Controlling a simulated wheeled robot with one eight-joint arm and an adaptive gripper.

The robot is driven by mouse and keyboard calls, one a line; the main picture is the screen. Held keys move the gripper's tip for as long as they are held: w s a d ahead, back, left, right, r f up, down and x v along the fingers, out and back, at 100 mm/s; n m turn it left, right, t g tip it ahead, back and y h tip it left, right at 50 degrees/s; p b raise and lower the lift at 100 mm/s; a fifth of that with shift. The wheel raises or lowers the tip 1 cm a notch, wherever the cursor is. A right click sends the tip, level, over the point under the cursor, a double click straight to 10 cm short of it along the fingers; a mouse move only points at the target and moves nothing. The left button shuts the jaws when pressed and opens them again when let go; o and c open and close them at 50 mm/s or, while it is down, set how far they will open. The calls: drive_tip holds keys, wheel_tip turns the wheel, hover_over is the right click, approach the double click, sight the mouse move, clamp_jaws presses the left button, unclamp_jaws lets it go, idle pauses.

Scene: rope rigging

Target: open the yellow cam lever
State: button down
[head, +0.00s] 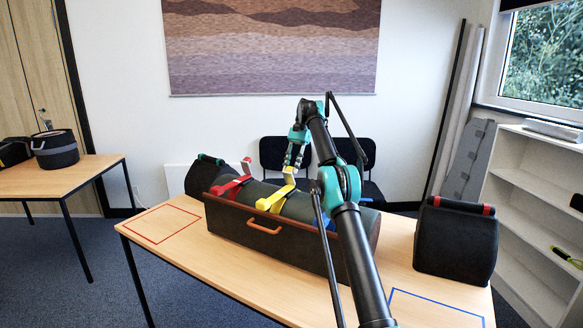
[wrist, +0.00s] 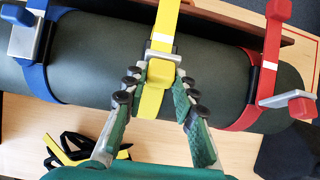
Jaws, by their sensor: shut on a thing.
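The yellow cam lever (wrist: 160,74) has a grey metal plate and a yellow tip. It sits on a yellow strap (wrist: 167,17) that runs around a dark green roll (wrist: 95,50). In the head view the yellow lever (head: 289,172) stands up from its yellow buckle (head: 275,199). My gripper (wrist: 160,78) is shut on the lever's tip, with one green-padded finger on each side. It also shows in the head view (head: 291,160), coming down from above onto the lever. The fingers hide part of the lever's sides.
A red strap (wrist: 268,68) with a raised lever and a blue strap (wrist: 33,62) lie either side of the yellow one. The roll rests in a dark crate (head: 290,246) on a wooden table (head: 200,265). A black bag (head: 455,240) stands at the right.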

drive_tip(key=c, duration=1.2)
unclamp_jaws()
drive_tip(key=shift+s+a, duration=0.1)
